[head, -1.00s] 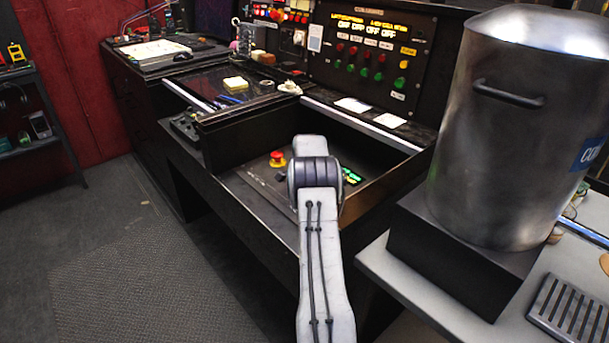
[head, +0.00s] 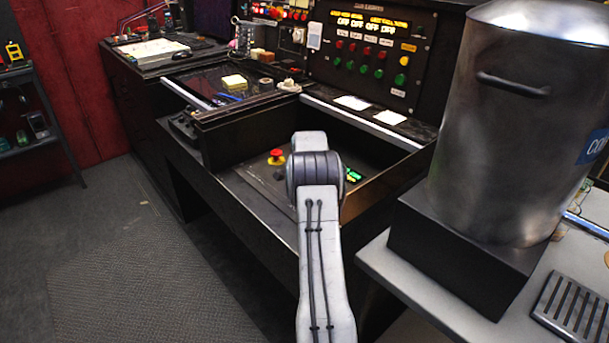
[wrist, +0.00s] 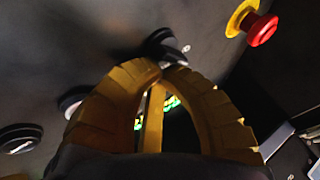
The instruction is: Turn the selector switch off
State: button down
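My gripper (wrist: 161,67) shows in the wrist view with two curved yellow fingers, their tips drawn together with almost no gap. A black knob (wrist: 162,44) with a pale mark lies just beyond the tips. It looks like a selector switch, and whether the tips touch it I cannot tell. More black round controls (wrist: 72,101) (wrist: 20,138) lie to the left on the dark panel. In the head view my arm hides the gripper and most of the panel (head: 258,182).
A red mushroom button on a yellow base (head: 276,157) sits left of my arm; it also shows in the wrist view (wrist: 262,30). Green lit marks (head: 353,175) lie to the right. The recess has raised walls. A large metal pot (head: 500,150) stands right.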

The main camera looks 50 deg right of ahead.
jog(key=v, duration=1.2)
jog(key=shift+w+d, duration=0.1)
jog(key=s+a+r+n+y+p, duration=0.1)
jog(key=s+a+r+n+p, duration=0.15)
jog(key=a+r, duration=0.45)
jog(key=s+a+r+n+y+p, duration=0.1)
jog(key=a+r+n+p, duration=0.25)
jog(key=a, duration=0.75)
jog(key=s+a+r+n+y+p, duration=0.1)
jog(key=s+a+r+n+p, duration=0.2)
jog(key=a+r, duration=0.45)
jog(key=s+a+r+n+g+y+p, duration=0.2)
jog(key=s+a+n+p, duration=0.7)
jog(key=s+a, duration=0.9)
jog(key=shift+s+r+p, duration=0.3)
jog(key=shift+s+r, duration=0.35)
jog(key=shift+s, duration=0.5)
